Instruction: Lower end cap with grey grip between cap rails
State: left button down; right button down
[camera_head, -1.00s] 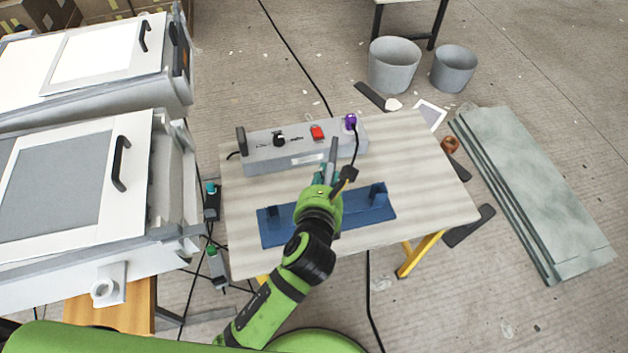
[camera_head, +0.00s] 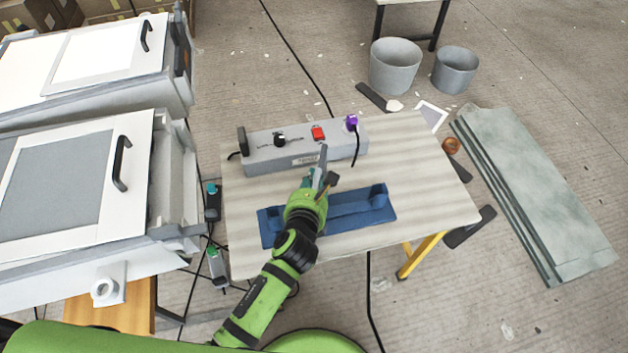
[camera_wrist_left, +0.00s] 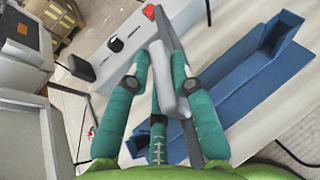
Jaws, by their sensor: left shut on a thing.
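My left gripper (camera_head: 319,178) is shut on the end cap (camera_head: 323,157), a thin grey plate seen nearly edge-on. In the left wrist view, the teal fingers of the left gripper (camera_wrist_left: 166,85) close around its grey grip (camera_wrist_left: 163,78), and the plate (camera_wrist_left: 172,42) stretches away beyond them. The cap is held over the table, close to the front of a long grey box (camera_head: 290,152). A blue holder (camera_head: 345,212) with upright ends lies below and right of the gripper. I cannot make out the cap rails clearly. My right gripper is not in view.
The grey box carries a black knob (camera_head: 279,140), a red switch (camera_head: 318,133) and a purple plug (camera_head: 351,122) with a black cable. The table's right part (camera_head: 425,185) is clear. A white-framed mould cabinet (camera_head: 130,180) stands left of the table.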

pick_arm(q)
jog(key=c, duration=1.1)
grip_release()
jog(key=shift+o, duration=0.2)
jog(key=shift+r, duration=0.1)
jog(key=v, duration=1.2)
jog(key=shift+r, duration=0.1)
